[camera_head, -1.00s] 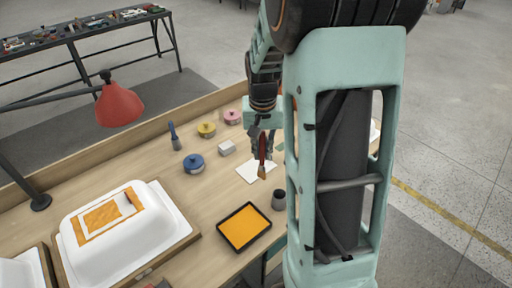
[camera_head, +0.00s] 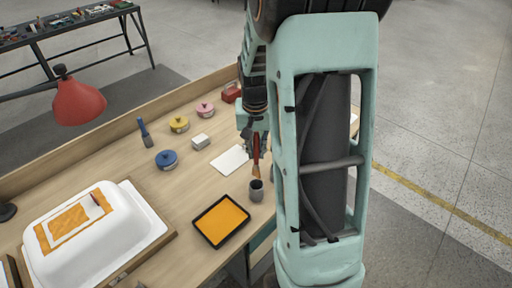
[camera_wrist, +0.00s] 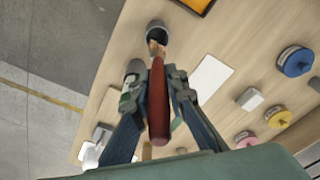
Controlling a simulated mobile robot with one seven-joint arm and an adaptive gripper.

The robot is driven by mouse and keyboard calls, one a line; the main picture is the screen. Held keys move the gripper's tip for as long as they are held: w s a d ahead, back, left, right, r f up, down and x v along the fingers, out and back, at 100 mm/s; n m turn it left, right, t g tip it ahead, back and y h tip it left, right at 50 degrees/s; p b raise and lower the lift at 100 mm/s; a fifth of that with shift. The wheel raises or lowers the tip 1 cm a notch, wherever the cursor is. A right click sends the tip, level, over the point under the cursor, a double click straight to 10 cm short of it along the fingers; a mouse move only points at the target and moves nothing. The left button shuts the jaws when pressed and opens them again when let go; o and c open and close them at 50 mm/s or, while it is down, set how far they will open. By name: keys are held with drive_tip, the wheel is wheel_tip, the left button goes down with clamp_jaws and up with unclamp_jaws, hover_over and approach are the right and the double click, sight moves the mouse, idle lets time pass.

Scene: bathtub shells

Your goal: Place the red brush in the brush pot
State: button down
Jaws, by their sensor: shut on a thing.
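The red brush (camera_head: 256,148) is held by my gripper (camera_head: 255,142), handle up and bristles down. In the wrist view the red handle (camera_wrist: 158,105) lies between the two fingers (camera_wrist: 157,80), which are shut on it. The brush pot (camera_head: 256,191) is a small dark grey cup on the table. The brush's pale bristle end (camera_head: 256,171) shows just above the pot's mouth in the head view. In the wrist view the bristle end overlaps the rim of the pot (camera_wrist: 155,28); I cannot tell whether the tip is inside.
An orange paint tray (camera_head: 205,234) stands left of the pot. A white sheet (camera_head: 230,159), a small white block, blue, yellow and pink lidded pots and a blue brush (camera_head: 145,133) lie farther back. A white tub shell (camera_head: 80,245) and red lamp (camera_head: 78,102) are at left.

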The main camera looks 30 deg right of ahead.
sight(256, 170)
wheel_tip(256, 170, down, 10)
drive_tip(key=b, duration=0.6)
drive_tip(key=shift+r, duration=0.1)
drive_tip(key=c, duration=1.8)
unclamp_jaws()
drive_tip(key=shift+c, duration=0.2)
drive_tip(key=shift+s+a, duration=0.3)
drive_tip(key=shift+s, duration=0.2)
